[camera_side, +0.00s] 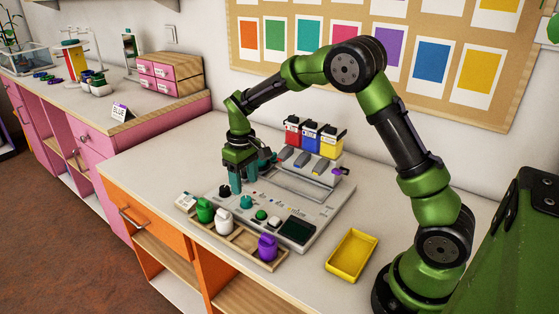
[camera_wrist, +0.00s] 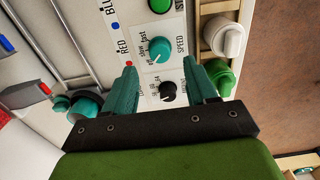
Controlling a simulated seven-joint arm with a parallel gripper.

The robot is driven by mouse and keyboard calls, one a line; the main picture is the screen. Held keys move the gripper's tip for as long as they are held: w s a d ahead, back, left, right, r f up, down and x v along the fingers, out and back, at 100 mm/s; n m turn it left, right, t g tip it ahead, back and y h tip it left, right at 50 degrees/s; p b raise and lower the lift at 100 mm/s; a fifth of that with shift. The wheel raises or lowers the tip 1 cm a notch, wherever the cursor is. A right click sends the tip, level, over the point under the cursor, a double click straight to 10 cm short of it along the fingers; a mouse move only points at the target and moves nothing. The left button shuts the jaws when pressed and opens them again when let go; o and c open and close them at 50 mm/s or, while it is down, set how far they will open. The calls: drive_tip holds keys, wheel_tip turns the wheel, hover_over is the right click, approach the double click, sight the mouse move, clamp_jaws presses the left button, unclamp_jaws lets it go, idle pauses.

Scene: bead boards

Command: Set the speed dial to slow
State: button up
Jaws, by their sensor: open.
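The speed dial is a teal round knob on the grey machine panel, seen in the side view (camera_side: 246,201) and the wrist view (camera_wrist: 160,49). Printed words "slow" and "fast" and the label SPEED surround it. Its white mark appears to point to the lower left, near "off", but it is small. My gripper (camera_side: 238,190) hangs over the panel, open and empty. In the wrist view my gripper (camera_wrist: 171,69) has its teal fingers spread either side of a smaller black dial (camera_wrist: 167,91). The speed dial lies just beyond the fingertips. Contact with the panel cannot be judged.
A green button (camera_side: 261,214), a white button (camera_side: 274,221) and a dark screen (camera_side: 298,230) share the panel. Red, blue and yellow hoppers (camera_side: 311,137) rise behind. A yellow tray (camera_side: 374,240) sits right.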

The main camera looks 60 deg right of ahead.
sight(246, 198)
wheel_tip(246, 198, down, 5)
drive_tip(key=shift+f, duration=0.15)
drive_tip(key=c, duration=1.1)
drive_tip(key=shift+o, duration=0.2)
drive_tip(key=shift+m, duration=0.4)
drive_tip(key=m, duration=0.3)
drive_tip(key=shift+m, duration=2.5)
